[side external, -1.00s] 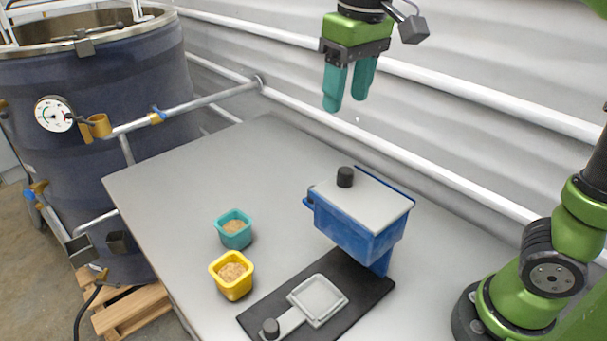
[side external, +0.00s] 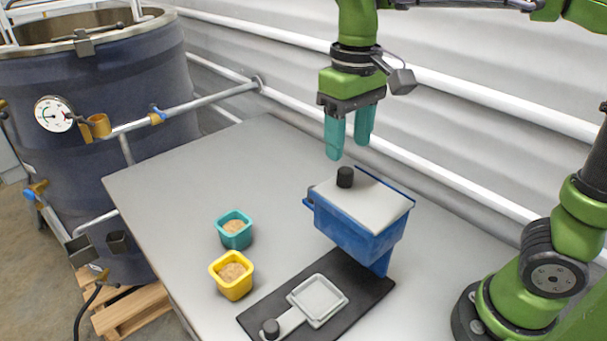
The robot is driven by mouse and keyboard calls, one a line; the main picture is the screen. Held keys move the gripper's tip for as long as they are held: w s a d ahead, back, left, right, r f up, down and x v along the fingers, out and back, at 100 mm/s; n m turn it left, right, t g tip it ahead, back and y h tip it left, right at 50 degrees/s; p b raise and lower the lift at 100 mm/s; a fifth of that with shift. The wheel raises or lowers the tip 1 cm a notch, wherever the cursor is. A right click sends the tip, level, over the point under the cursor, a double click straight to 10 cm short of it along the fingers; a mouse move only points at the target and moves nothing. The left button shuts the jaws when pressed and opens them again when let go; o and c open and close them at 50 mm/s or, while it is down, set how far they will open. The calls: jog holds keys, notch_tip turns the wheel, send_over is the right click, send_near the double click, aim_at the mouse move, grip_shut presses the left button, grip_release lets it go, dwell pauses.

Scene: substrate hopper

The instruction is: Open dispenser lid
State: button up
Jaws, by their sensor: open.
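The dispenser (side external: 352,232) is a blue hopper standing on a black base plate (side external: 262,312). Its flat grey lid (side external: 372,205) lies shut on top.
A grey square tray (side external: 318,298) with a black-knobbed handle sits on the base plate. A teal cup (side external: 234,240) and a yellow cup (side external: 236,290), both holding grainy material, stand to the left. The table's (side external: 195,185) back left is clear. A white pipe (side external: 450,183) runs behind.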

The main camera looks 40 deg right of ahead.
aim_at(346, 170)
notch_tip(346, 170, down, 6)
jog(key=shift+r, duration=0.15)
grip_shut()
dwell(0.4)
